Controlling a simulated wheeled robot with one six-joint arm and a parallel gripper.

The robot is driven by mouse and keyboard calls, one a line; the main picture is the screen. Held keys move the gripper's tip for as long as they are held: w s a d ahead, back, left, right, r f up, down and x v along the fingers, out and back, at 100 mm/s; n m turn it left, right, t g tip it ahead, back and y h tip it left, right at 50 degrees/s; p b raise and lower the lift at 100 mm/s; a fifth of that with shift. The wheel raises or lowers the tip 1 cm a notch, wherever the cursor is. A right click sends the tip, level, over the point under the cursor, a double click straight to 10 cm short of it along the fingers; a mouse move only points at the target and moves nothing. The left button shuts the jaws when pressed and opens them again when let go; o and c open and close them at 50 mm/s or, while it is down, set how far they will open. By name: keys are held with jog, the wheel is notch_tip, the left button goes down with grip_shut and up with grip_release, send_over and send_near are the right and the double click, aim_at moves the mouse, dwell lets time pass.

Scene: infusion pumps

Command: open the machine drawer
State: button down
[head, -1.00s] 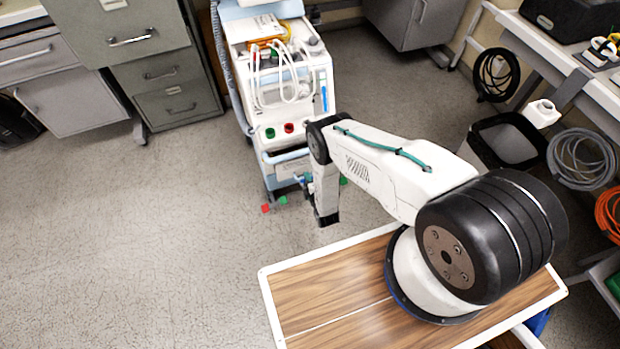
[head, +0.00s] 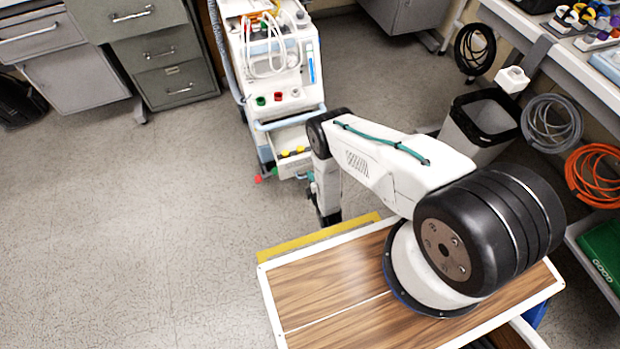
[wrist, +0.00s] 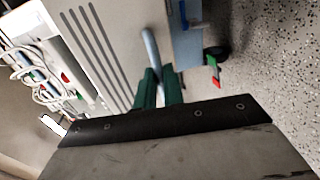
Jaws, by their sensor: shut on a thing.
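The white machine (head: 290,84) stands at the top centre in the head view. Below its blue rail (head: 290,119), a drawer (head: 293,168) is pulled out, with small yellow items visible in it. My arm partly covers the drawer's right side. In the wrist view, my gripper's green fingers (wrist: 159,78) are closed around a pale bar handle (wrist: 149,45) beside the slotted light panel. In the head view the fingers are mostly hidden behind my wrist.
Grey cabinets (head: 160,50) stand at the upper left. A bin (head: 482,122), coiled cables (head: 551,122) and a workbench (head: 560,60) line the right side. The floor (head: 140,230) to the left is clear. A machine wheel (wrist: 216,52) shows in the wrist view.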

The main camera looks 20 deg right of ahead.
jog(key=shift+a, duration=0.1)
jog(key=c, duration=1.5)
grip_release()
jog(key=v, duration=0.8)
jog(key=shift+w, duration=0.1)
